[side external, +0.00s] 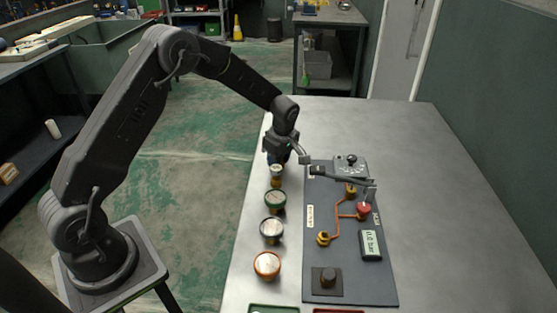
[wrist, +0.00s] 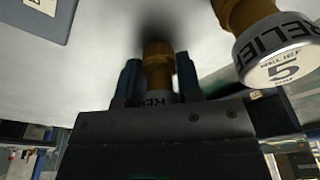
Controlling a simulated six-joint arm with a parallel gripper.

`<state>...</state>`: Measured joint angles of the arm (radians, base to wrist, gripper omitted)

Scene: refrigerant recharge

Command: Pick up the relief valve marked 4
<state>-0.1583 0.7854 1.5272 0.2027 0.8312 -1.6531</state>
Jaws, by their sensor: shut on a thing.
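My gripper (wrist: 158,82) is shut on a brass relief valve (wrist: 158,62) with a pale lettered collar. Its two blue-grey fingers stand on either side of the valve. The number on the held valve is hidden, so I cannot tell its mark. In the wrist view, a relief valve marked 5 (wrist: 282,58) stands beside it at the upper right, apart from the fingers. In the side view, my gripper (side external: 279,158) is at the far end of a row on the table, and the held valve is mostly hidden there.
A dark board (side external: 350,275) with copper pipework, a red-topped fitting (side external: 364,210) and a gauge (side external: 371,245) lies right. The table's right side (side external: 450,200) is clear.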

